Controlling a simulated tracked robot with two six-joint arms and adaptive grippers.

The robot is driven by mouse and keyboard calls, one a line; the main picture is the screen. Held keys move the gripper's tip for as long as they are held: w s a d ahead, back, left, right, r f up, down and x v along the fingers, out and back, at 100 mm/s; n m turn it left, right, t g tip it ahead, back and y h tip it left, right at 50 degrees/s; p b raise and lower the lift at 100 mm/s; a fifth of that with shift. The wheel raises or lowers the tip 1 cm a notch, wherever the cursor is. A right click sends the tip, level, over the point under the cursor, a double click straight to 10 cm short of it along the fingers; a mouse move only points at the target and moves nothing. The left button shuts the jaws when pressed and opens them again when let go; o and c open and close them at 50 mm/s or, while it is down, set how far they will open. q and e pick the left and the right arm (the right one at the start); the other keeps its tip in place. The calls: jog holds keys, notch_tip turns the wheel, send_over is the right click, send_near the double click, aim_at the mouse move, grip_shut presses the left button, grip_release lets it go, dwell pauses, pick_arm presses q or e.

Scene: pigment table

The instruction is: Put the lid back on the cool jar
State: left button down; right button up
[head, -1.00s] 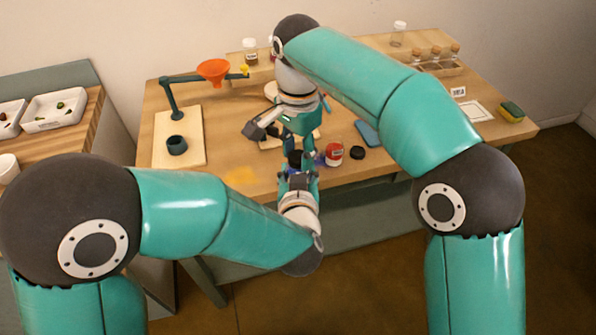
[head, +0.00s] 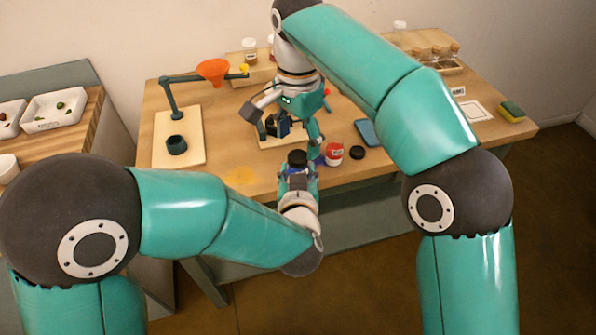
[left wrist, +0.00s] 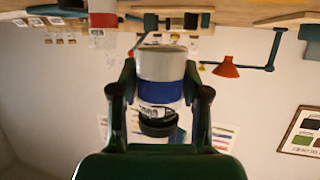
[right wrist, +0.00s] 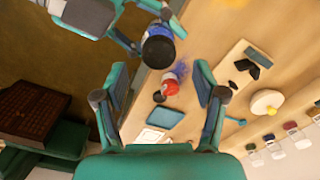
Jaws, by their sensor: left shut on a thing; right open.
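My left gripper (head: 298,178) is shut on the cool jar, a glass jar with a blue label (left wrist: 162,93), and holds it off the table near the front edge. A black lid (head: 297,157) sits on top of the jar; it also shows in the left wrist view (left wrist: 158,126) and the right wrist view (right wrist: 158,48). I cannot tell whether it is fully seated. My right gripper (head: 284,126) is open and empty, behind and above the jar, apart from the lid; its spread fingers show in the right wrist view (right wrist: 160,80).
A red-labelled jar (head: 333,154) stands just right of the held jar, with another black lid (head: 357,153) beside it. A blue pad (head: 369,133) lies farther right.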

jog(key=shift+r, duration=1.95)
jog(key=shift+w+d, duration=0.1)
